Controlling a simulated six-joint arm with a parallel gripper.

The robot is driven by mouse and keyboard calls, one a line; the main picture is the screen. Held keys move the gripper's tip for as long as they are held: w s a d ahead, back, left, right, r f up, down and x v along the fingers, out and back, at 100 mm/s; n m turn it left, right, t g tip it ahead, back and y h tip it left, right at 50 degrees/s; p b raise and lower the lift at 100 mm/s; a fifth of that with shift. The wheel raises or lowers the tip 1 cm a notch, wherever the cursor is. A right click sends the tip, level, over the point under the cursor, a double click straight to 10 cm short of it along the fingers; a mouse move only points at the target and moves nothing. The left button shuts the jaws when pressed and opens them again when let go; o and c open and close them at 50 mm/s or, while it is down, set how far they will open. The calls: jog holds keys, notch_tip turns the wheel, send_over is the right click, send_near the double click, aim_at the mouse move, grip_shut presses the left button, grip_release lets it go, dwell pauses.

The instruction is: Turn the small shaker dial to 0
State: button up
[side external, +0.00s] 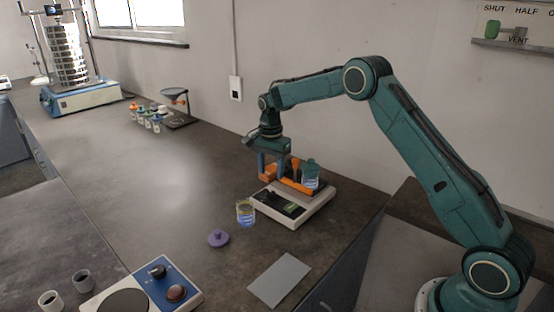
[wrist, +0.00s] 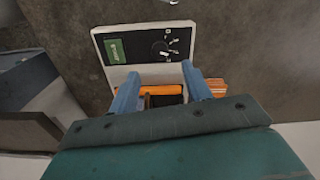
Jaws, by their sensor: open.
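The small shaker (side external: 316,217) is a low white box with a black front panel and an orange top part (side external: 288,184). In the wrist view, the panel (wrist: 122,72) carries a green display (wrist: 115,50) and the dark dial (wrist: 161,48) with white marks around it. The dial's setting is too small to read. My gripper (side external: 273,178) is open above the shaker's orange part, its blue fingers pointing down. In the wrist view, the fingertips (wrist: 160,72) are apart, with the dial beyond them and nothing visibly held.
A glass jar (side external: 245,212) and purple lid (side external: 218,238) sit in front. A grey plate (side external: 279,279) and a blue-panelled device (side external: 178,272) lie nearer. The bench's left middle is clear.

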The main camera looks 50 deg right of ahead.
aim_at(271, 192)
jog(key=shift+f, duration=3.95)
jog(key=c, duration=1)
